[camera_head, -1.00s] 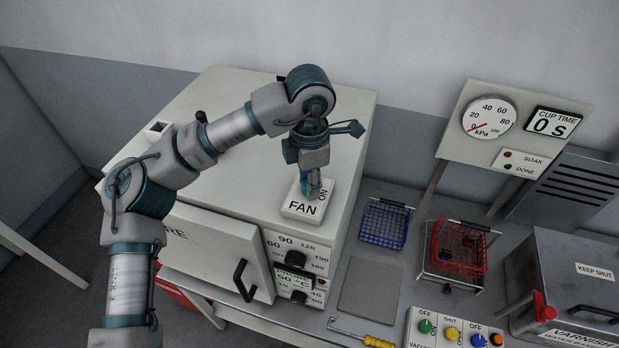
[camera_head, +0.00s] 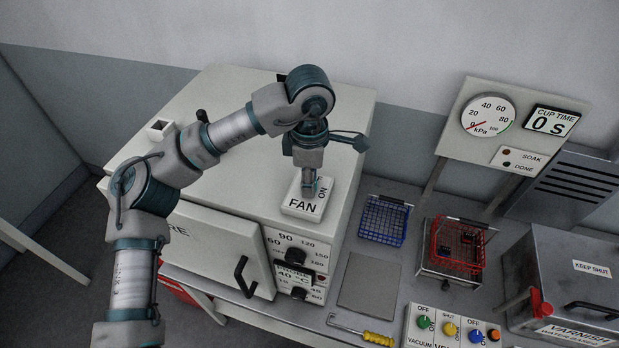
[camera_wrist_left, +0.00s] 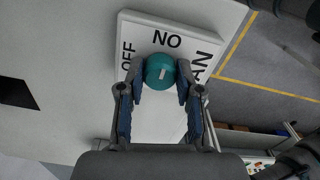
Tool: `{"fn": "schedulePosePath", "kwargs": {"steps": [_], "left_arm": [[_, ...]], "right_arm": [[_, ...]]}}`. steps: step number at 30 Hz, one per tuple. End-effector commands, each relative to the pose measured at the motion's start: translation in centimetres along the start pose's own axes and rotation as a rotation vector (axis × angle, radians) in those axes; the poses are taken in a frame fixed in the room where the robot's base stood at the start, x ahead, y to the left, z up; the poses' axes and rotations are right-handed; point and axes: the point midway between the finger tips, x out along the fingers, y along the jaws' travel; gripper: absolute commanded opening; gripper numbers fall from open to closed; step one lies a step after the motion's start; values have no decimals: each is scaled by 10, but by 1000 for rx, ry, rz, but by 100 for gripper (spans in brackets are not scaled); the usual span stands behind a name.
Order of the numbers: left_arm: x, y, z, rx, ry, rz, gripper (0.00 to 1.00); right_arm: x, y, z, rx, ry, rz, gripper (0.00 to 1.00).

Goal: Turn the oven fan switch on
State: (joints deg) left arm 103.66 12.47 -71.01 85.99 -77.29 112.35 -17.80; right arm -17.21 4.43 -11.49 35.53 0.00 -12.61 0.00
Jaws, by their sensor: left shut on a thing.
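The fan switch is a white box labelled FAN (camera_head: 303,206), on top of the oven (camera_head: 240,130) near its front right. In the left wrist view the box (camera_wrist_left: 208,42) shows OFF, ON and FAN labels. Its round teal knob (camera_wrist_left: 159,71) has a small white mark; I cannot tell which label the mark points to. My left gripper (camera_head: 309,187) reaches down from above onto the switch. In the left wrist view its fingers (camera_wrist_left: 160,80) are shut on the knob, one on each side. My right gripper is not in view.
The oven door handle (camera_head: 244,276) and dials (camera_head: 294,256) face front. To the right are a blue basket (camera_head: 384,219), a red basket (camera_head: 458,246), a control panel (camera_head: 450,328), a yellow-handled tool (camera_head: 378,339) and a lidded metal tank (camera_head: 560,270). A gauge board (camera_head: 480,150) stands behind.

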Motion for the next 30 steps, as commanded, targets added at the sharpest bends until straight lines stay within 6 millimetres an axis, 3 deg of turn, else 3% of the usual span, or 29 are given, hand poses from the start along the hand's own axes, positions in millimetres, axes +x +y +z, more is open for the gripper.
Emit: {"fn": "schedulePosePath", "kwargs": {"steps": [7,8,11,22,26,30], "left_arm": [[2,0,0,1,2,-3,0],[2,0,0,1,1,-3,37],[2,0,0,1,1,-2,60],[-6,-1,1,-1,-1,2,60],[-25,-1,1,-1,-2,3,60],[-58,1,1,-3,1,5,60]], "right_arm": [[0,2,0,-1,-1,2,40],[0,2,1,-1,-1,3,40],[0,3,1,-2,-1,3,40],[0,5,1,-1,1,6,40],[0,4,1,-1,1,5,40],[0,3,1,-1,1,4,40]]}}
